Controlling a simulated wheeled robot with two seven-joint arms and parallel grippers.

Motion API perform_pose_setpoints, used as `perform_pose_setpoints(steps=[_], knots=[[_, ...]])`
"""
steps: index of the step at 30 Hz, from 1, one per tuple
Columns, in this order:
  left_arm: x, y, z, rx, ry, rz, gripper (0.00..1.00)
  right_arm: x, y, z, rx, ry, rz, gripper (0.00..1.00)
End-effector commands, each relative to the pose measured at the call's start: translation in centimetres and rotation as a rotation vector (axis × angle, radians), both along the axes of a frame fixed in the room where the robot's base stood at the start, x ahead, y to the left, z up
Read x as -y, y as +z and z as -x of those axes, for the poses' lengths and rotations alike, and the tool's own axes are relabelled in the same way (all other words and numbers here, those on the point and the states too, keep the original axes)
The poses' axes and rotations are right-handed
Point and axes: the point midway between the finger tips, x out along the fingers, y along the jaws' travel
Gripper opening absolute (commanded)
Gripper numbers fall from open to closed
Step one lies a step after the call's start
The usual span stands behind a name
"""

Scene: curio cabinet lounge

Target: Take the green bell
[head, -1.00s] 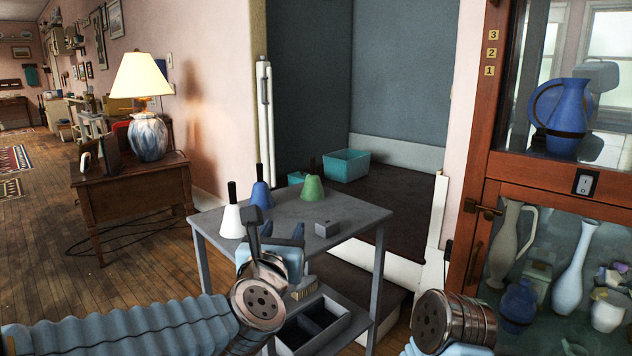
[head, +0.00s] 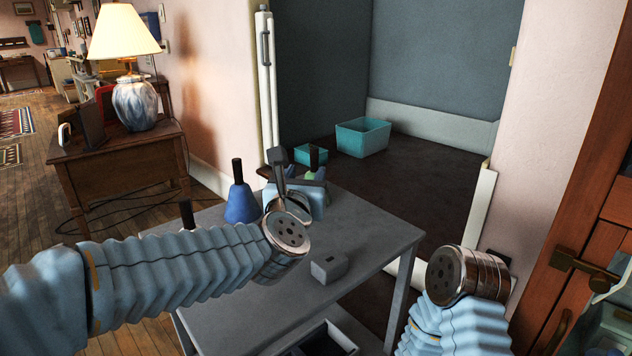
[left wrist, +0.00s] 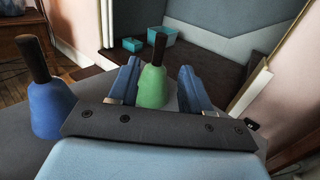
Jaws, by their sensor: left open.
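The green bell (left wrist: 153,86) stands upright on the grey table, its dark handle up, between the two open blue fingers of my left gripper (left wrist: 156,82) in the left wrist view. I cannot tell whether the fingers touch it. In the head view my left gripper (head: 296,185) mostly hides the green bell (head: 311,174); a bit of green and the handle show. The blue bell (head: 241,203) stands just left of the gripper, and it also shows in the left wrist view (left wrist: 48,108). My right arm shows at lower right, but its gripper does not.
The grey table (head: 362,240) also holds a small grey block (head: 329,267). A third bell's dark handle (head: 187,214) shows behind my left arm. Teal boxes (head: 363,137) sit beyond the table. A wooden cabinet (head: 575,200) stands at right.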

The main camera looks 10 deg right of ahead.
Motion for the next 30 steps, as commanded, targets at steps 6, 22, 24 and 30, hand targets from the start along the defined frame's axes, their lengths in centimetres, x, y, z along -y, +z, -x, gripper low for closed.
perform_pose_setpoints(steps=[6,22,24,30], knots=[[1.4,0.2,-3.8,0.0,0.001,0.0,0.48,-0.3,1.0,0.1,-0.002,0.005,-0.004,0.43],[3.6,0.2,-9.4,0.0,0.0,-0.001,0.48,-0.9,2.8,0.3,-0.007,0.016,-0.013,0.43],[3.6,0.2,-9.5,0.001,0.001,-0.001,0.48,-0.9,2.8,0.3,-0.007,0.016,-0.013,0.43],[3.6,0.2,-9.5,0.0,0.0,0.0,0.41,-0.9,2.7,0.3,-0.007,0.016,-0.014,0.43]])
